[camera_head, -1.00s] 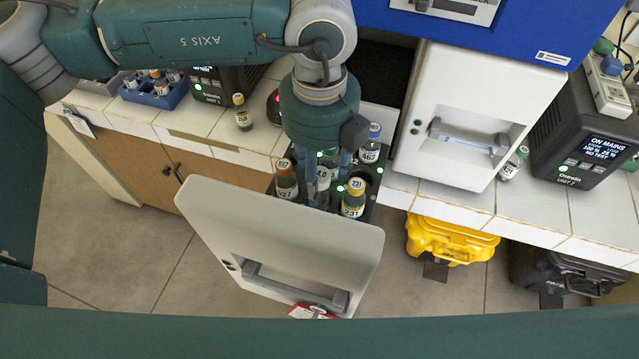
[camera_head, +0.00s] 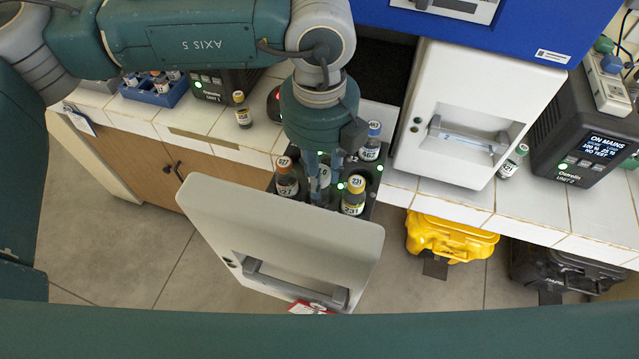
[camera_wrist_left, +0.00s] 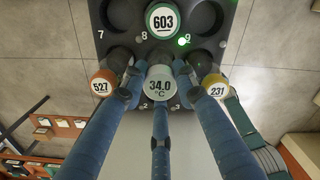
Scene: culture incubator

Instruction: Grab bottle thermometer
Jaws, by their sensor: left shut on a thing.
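The bottle thermometer (camera_wrist_left: 160,84) stands in the rack, its pale grey top reading 34.0 °C in the left wrist view. My left gripper (camera_wrist_left: 158,98) is shut on it, with its blue fingers around its sides. In the head view the gripper (camera_head: 321,187) points down into the rack and its fingers cover most of the thermometer. Bottle 527 (camera_head: 286,180) with an orange cap is close on the left, and bottle 231 (camera_head: 355,194) with a yellow cap is close on the right. My right gripper is out of view.
Green-capped bottle 603 (camera_wrist_left: 162,20) is just behind the thermometer. A blue-capped bottle (camera_head: 371,142) is at the rack's back right. The rack (camera_wrist_left: 210,50) sits behind the open drawer's white front (camera_head: 290,235). A closed white drawer (camera_head: 465,115) stands to the right.

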